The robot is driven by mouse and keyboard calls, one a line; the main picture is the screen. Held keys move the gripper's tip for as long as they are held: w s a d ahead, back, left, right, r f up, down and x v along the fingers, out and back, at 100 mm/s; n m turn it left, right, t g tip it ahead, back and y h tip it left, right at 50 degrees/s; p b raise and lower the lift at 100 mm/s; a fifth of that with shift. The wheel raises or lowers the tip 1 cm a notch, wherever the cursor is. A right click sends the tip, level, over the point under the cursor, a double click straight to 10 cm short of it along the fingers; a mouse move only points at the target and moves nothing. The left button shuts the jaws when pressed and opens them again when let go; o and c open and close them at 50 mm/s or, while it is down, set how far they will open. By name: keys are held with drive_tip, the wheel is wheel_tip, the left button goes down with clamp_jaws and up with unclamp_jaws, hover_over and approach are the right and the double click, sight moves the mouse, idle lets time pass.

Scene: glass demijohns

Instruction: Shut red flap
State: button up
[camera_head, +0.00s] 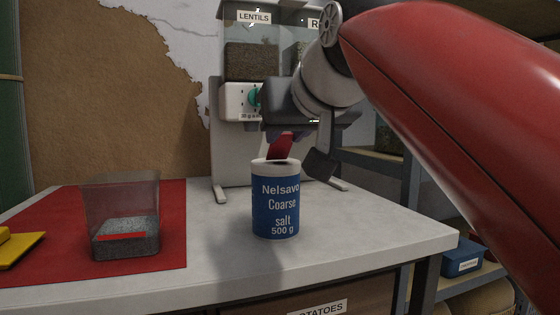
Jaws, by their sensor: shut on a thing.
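A blue tub of coarse salt (275,208) with a pale lid stands upright near the middle of the bench. The red flap (281,149) stands up from the lid, tilted open, with a dark opening beside its foot. My gripper (287,136) is right above the tub, shut on the upper part of the red flap. The fingertips are small and dark here, and the flap's top edge is hidden by them.
A lentils dispenser (253,60) on a grey stand rises behind the tub, close to my gripper. A clear container (121,190) with dark grains stands on a red mat (172,225) to the left. A yellow object (17,247) lies at the left edge. Bench in front of the tub is clear.

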drive_tip(key=shift+s+d+f+t+b, duration=0.1)
drive_tip(key=shift+s+f+t+b, duration=0.45)
drive_tip(key=shift+f+t, duration=0.3)
drive_tip(key=t, duration=0.1)
drive_tip(key=f+t+y, duration=0.1)
drive_tip(key=shift+s+d+f+t, duration=0.1)
drive_tip(key=shift+s+t, duration=0.2)
drive_tip(key=shift+t, duration=0.05)
drive_tip(key=shift+s+f+t+y, duration=0.1)
drive_tip(key=shift+f+t+y, duration=0.3)
drive_tip(key=shift+f+t, duration=0.55)
drive_tip(key=shift+f+t+y, duration=0.4)
drive_tip(key=shift+f+t, duration=0.05)
drive_tip(key=shift+t, duration=0.9)
drive_tip(key=o, duration=1)
approach(280, 149)
drive_tip(key=v, duration=0.3)
drive_tip(key=shift+s+f, duration=0.25)
drive_tip(key=shift+f, duration=0.1)
